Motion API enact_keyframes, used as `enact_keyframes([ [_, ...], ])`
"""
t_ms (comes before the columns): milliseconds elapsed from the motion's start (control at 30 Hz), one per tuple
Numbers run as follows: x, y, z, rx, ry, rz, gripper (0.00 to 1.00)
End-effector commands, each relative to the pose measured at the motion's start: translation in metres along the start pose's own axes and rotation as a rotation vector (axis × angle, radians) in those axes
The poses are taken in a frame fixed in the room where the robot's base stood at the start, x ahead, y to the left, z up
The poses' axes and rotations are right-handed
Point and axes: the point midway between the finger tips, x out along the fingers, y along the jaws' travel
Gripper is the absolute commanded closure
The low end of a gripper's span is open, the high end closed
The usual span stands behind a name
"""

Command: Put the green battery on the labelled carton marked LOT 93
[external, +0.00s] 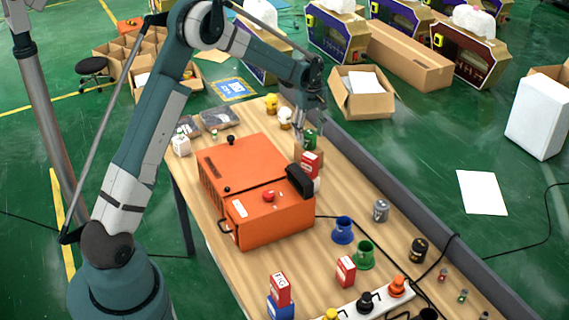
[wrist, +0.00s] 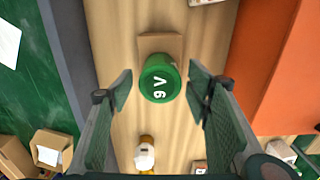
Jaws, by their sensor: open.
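The green battery (wrist: 160,78), a cylinder marked 9 V, shows end-on in the wrist view. It appears to stand on or directly against a small brown carton (wrist: 160,43); no LOT marking on it is readable. In the external view the battery (external: 310,139) is just below my gripper (external: 312,122), with the carton (external: 300,154) under it, partly hidden. In the wrist view my open gripper (wrist: 160,88) has one finger on each side of the battery, with a gap on both sides.
A large orange case (external: 258,180) stands close beside the battery. A red box (external: 310,163) is in front of it. White and yellow bottles (external: 284,117) stand behind. A grey rail (external: 400,195) edges the bench. Cups, small boxes and a power strip (external: 372,302) occupy the near end.

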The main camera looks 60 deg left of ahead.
Motion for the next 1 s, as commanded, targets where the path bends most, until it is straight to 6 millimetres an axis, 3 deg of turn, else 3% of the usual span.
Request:
enact_keyframes([
  [300, -0.053, 0.000, 0.000, 0.000, 0.000, 0.000, 0.51],
  [500, -0.076, 0.000, 0.000, 0.000, 0.000, 0.000, 0.51],
  [1000, -0.085, 0.000, 0.000, 0.000, 0.000, 0.000, 0.51],
])
